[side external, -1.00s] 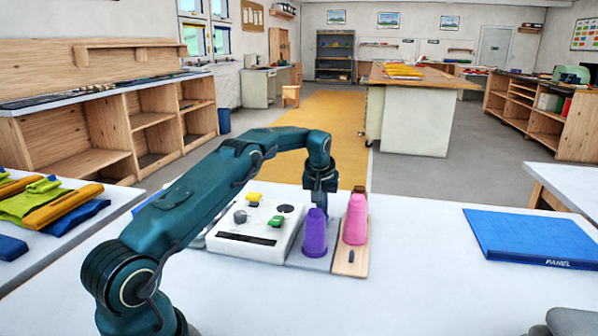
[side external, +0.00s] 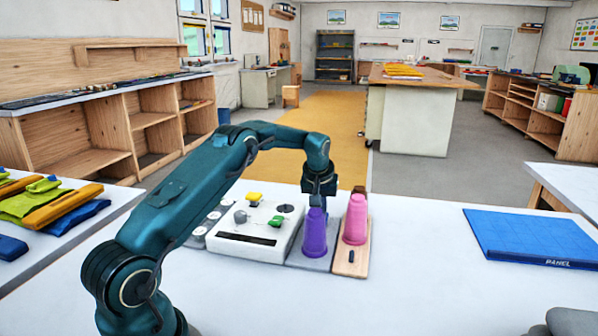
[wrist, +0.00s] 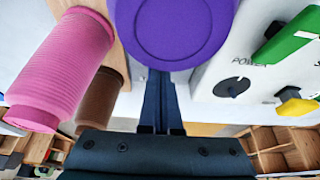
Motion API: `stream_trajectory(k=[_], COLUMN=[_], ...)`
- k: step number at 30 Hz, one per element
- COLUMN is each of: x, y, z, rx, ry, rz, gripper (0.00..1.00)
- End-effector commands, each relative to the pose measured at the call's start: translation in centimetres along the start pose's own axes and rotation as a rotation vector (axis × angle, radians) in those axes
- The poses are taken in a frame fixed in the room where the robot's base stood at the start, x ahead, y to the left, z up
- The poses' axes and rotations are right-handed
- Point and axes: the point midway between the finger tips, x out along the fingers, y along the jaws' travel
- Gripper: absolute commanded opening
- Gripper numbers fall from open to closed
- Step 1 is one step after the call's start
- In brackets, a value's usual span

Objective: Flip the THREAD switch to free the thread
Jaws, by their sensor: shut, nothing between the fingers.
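A white control box (side external: 235,245) sits on the table with a green switch (side external: 276,221), a yellow switch (side external: 253,197) and a grey knob (side external: 240,216) on top. In the wrist view the green switch (wrist: 285,42) and yellow switch (wrist: 297,106) show at the right, near a dark round part by the word POWER. No THREAD label is readable. A purple thread cone (side external: 314,235) stands on a grey base right of the box. My gripper (side external: 318,201) is behind this cone, its tips partly hidden. In the wrist view its fingers (wrist: 160,105) are together and empty, just below the purple cone (wrist: 172,30).
A pink cone (side external: 355,220) stands on a wooden board (side external: 350,263) right of the purple one, with a brown piece behind it. A blue panel (side external: 530,237) lies at the right. Folded cloths (side external: 45,205) lie at the left. The table's front is clear.

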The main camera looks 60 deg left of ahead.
Motion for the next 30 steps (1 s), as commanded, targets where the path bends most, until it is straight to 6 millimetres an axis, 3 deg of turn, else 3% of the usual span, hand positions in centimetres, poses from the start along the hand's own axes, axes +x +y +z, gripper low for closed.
stream_trajectory(k=[7,21,30], x=[-2.2,-12.0,-14.0], y=[0.0,0.1,0.0], z=[-0.3,-0.6,-0.5], rx=[0.001,0.000,0.001], ry=[0.002,0.005,0.000], rz=[0.001,0.002,0.000], gripper=[0.00,0.00,0.00])
